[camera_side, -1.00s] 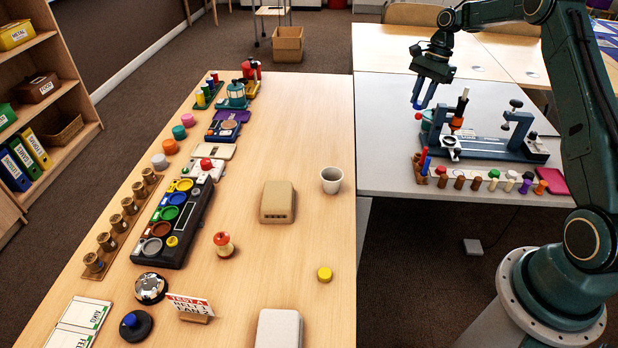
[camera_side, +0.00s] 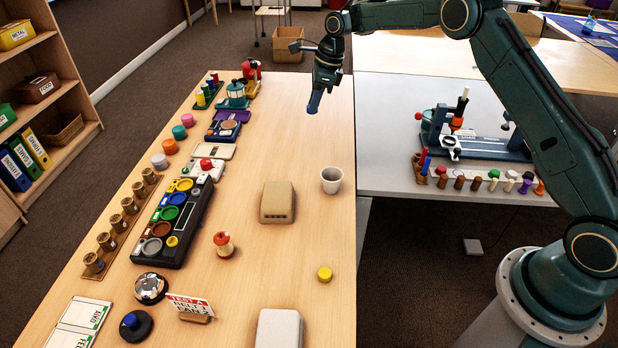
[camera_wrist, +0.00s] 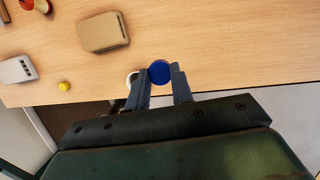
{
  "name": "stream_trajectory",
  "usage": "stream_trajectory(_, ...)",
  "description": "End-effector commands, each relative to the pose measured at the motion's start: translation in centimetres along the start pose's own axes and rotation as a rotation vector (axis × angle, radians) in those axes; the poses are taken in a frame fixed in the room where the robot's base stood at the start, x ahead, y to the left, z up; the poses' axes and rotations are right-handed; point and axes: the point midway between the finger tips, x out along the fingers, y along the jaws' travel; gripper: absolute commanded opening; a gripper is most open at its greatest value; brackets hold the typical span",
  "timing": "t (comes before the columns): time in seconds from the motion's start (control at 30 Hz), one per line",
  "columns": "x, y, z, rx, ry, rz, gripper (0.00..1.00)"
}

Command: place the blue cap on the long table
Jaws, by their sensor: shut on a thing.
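My gripper (camera_side: 314,103) is shut on the blue cap (camera_wrist: 159,72). In the wrist view the cap's round blue face shows between the two fingertips. In the side view my gripper points down above the far right part of the long table (camera_side: 300,145), a pale wooden top. The cap is hard to make out there, and the gap below it cannot be judged exactly.
A white cup (camera_side: 331,180), a tan box (camera_side: 277,202), a yellow cap (camera_side: 325,274) and an apple core (camera_side: 223,244) stand on the long table. A tray of colored rings (camera_side: 172,225) lies left. The wood below my gripper is clear.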

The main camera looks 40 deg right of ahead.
Motion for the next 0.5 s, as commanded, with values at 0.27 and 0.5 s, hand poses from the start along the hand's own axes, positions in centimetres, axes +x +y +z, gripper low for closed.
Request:
stream_trajectory(0.27, 0.5, 0.8, 1.9, 0.043, 0.000, -0.012, 0.02)
stream_trajectory(0.5, 1.2, 0.8, 1.6, 0.043, 0.001, -0.010, 0.02)
